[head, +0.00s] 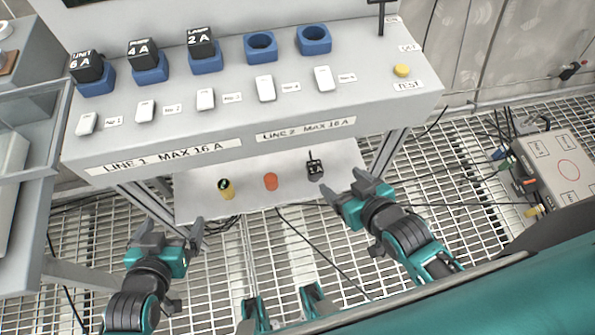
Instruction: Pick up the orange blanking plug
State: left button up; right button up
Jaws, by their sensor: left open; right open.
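The orange blanking plug (270,181) is a small orange cylinder standing on the light grey lower shelf (205,193) below the bench panel. My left gripper (171,230) is open and empty, below and left of the plug and apart from it. My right gripper (347,187) is open and empty, to the right of the plug, near the shelf's right front edge. Nothing hides the plug.
On the shelf, a yellow cylinder with a dark top (226,188) stands left of the plug and a black plug (315,170) stands right. The bench above (250,145) overhangs the shelf and carries blue sockets, white switches and a yellow button (401,70). A grey box (562,165) stands right.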

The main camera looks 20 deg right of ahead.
aim_at(270, 181)
jog(key=l+z, duration=0.1)
jog(key=j+z, duration=0.15)
jog(key=k+j+z, duration=0.15)
jog(key=j, duration=0.15)
jog(key=i+l+u, duration=0.1)
jog(key=l+u, duration=0.7)
jog(key=u, duration=0.15)
jog(key=l+u, duration=0.5)
jog(key=k+j, duration=0.05)
